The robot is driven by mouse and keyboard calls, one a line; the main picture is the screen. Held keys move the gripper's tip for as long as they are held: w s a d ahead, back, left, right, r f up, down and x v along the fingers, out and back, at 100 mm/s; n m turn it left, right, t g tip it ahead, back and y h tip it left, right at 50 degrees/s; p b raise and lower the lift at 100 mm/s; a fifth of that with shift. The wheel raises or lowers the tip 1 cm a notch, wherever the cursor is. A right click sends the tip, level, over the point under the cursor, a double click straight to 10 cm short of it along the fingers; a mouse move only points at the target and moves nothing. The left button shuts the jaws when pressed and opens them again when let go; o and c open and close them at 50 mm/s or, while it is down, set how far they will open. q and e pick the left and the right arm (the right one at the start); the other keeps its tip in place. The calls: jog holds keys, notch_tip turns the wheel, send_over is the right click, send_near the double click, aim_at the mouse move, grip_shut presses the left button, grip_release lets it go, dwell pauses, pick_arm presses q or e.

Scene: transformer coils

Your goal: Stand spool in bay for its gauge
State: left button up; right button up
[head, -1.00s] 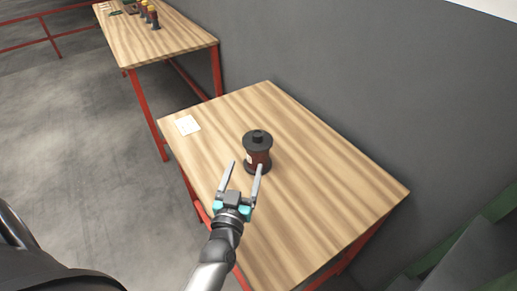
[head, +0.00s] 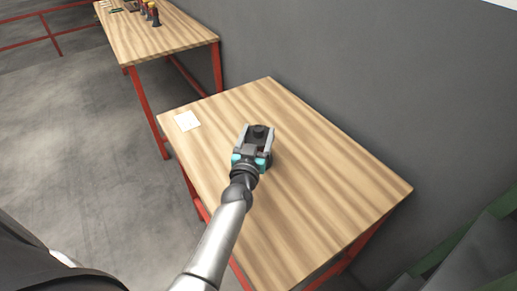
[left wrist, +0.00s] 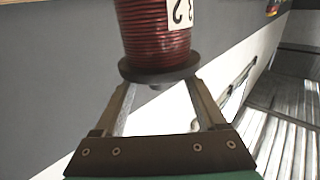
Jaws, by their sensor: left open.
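The spool (head: 258,131) stands on the near wooden table, its dark top knob showing between the fingers of my left gripper (head: 257,133). The left wrist view shows its dark red wire winding (left wrist: 155,30), a white label with a partly cut-off dark mark, and a black flange. My left gripper (left wrist: 160,90) is open, with one finger on each side of the spool. I cannot tell whether the fingers touch it. The bays cannot be made out clearly. My right gripper is not in view.
A white card (head: 187,121) lies at the near table's (head: 330,190) left corner. A grey wall runs behind both tables.

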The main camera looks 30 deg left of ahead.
pick_arm(q)
jog(key=shift+x, duration=0.8)
jog(key=shift+s, duration=0.1)
grip_shut()
dwell(0.7)
jog(key=shift+r, duration=0.1)
